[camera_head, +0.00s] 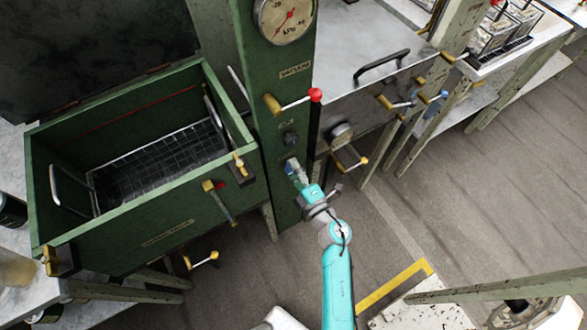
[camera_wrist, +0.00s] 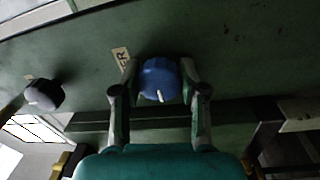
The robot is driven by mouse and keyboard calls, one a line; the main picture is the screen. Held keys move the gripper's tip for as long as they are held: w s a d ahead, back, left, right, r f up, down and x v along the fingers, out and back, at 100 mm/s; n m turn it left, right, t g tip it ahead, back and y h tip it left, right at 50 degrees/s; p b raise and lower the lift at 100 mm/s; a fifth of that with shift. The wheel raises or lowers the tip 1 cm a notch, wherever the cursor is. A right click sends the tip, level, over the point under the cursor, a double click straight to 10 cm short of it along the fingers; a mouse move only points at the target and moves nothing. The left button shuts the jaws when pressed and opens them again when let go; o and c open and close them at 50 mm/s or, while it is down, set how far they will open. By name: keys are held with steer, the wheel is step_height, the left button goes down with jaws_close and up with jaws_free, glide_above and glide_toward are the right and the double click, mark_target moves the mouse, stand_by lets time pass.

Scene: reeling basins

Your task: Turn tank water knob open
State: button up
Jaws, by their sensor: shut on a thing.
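A round blue knob (camera_wrist: 158,76) with a short white mark on its lower edge sits on a green panel (camera_wrist: 230,55) in the wrist view. A pale label partly reading "ER" is just beside it. The fingers of my gripper (camera_wrist: 158,84) are closed around the knob, one on each side. In the head view my gripper (camera_head: 297,175) is against the lower part of the green column (camera_head: 284,90), and it mostly hides the knob. The green tank (camera_head: 150,215) with a wire basket (camera_head: 160,165) inside stands left of the column.
A black knob (camera_wrist: 43,94) is left of the blue one in the wrist view. Above my gripper are a red-tipped brass lever (camera_head: 295,102) and a vacuum gauge (camera_head: 285,17). More brass valves (camera_head: 350,160) stick out at the right. Open floor (camera_head: 490,190) lies at the right.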

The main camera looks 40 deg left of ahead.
stand_by(0.3)
steer(key=o, duration=1.1)
steer(key=shift+o, duration=0.2)
steer(key=r+v, duration=0.1)
steer(key=v, duration=1.1)
steer(key=shift+f, duration=0.45)
steer(key=shift+d, duration=0.1)
